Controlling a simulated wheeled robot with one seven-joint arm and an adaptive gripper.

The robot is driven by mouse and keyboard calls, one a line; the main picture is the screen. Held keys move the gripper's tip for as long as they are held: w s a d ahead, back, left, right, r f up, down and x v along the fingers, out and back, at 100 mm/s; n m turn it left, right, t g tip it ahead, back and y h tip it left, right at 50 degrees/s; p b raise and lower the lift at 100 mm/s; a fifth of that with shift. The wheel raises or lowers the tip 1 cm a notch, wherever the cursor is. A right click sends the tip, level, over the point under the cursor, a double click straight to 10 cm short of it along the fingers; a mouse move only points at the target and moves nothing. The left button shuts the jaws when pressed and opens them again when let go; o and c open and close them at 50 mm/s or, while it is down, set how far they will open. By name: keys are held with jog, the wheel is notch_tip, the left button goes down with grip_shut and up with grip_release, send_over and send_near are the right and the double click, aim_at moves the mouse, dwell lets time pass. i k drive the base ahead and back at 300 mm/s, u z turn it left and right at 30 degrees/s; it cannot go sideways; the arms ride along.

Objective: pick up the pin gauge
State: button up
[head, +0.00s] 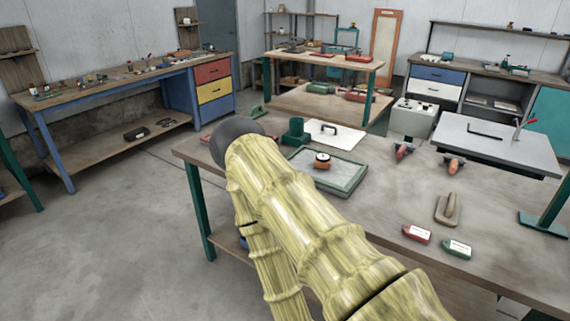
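A small round object (322,160), black and white with a reddish-brown edge, stands on the grey panel in a green-rimmed tray (354,184) on the near table; it looks like the pin gauge, but it is too small to be sure. My arm, in a yellowish cover, crosses the picture from the lower right to a dark joint left of the tray, and a second link runs down from there. It hides part of the near table. My gripper is not in view.
On the near table (390,205) are two red-and-grey tools (404,150) (453,164), a wooden float (448,208), a red box (416,233), a green box (457,248) and a white sheet with a handle (335,134). A blue-framed bench (110,88) stands left; the floor between is clear.

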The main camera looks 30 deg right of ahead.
aim_at(318, 165)
jog(key=u, duration=0.1)
jog(key=i, duration=0.95)
jog(key=z, duration=0.6)
jog(key=i, duration=0.95)
jog(key=z, duration=1.25)
jog(key=i, duration=0.4)
jog(key=z, duration=0.45)
